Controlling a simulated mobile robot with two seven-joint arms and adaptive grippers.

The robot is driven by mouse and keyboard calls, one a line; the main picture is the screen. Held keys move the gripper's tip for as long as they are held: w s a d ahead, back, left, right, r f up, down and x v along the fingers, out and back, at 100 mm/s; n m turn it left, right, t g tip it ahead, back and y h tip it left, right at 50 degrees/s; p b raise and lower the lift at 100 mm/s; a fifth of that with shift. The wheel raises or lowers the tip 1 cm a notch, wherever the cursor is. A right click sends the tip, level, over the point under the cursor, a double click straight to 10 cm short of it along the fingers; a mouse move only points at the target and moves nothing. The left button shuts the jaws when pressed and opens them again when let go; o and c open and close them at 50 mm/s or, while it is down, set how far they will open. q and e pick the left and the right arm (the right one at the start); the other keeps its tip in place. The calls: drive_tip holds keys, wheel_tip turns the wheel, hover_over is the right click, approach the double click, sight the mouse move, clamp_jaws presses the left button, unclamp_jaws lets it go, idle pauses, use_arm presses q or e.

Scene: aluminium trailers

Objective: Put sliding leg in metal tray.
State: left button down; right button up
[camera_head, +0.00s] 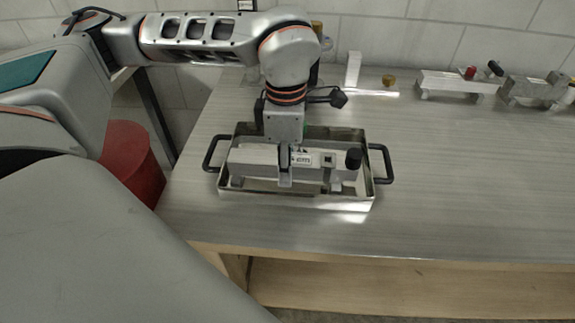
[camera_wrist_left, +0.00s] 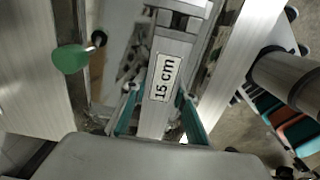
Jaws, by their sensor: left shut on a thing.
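The metal tray (camera_head: 297,201) is a shallow shiny box with dark handles at both ends, on the grey table. The sliding leg (camera_head: 250,160) is a long pale metal bar with a label and a dark knob at its right end. It lies lengthwise within the tray's outline; I cannot tell whether it touches the bottom. My left gripper (camera_head: 286,180) points down over the tray, shut on the leg near its middle. In the left wrist view the leg's "15 cm" label (camera_wrist_left: 164,77) shows between the fingers (camera_wrist_left: 158,112). My right gripper is not in view.
More metal parts (camera_head: 457,84) stand at the back right of the table (camera_head: 460,180). A pale bracket (camera_head: 353,72) and a small brass piece (camera_head: 389,80) are at the back. A red bin (camera_head: 131,160) is left of the table. The table right of the tray is clear.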

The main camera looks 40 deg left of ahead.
use_arm(q)
drive_tip(key=shift+r, duration=0.1)
drive_tip(key=c, duration=1.6)
unclamp_jaws()
drive_tip(key=shift+f, duration=0.2)
drive_tip(key=shift+c, duration=0.2)
drive_tip(key=shift+r, duration=0.1)
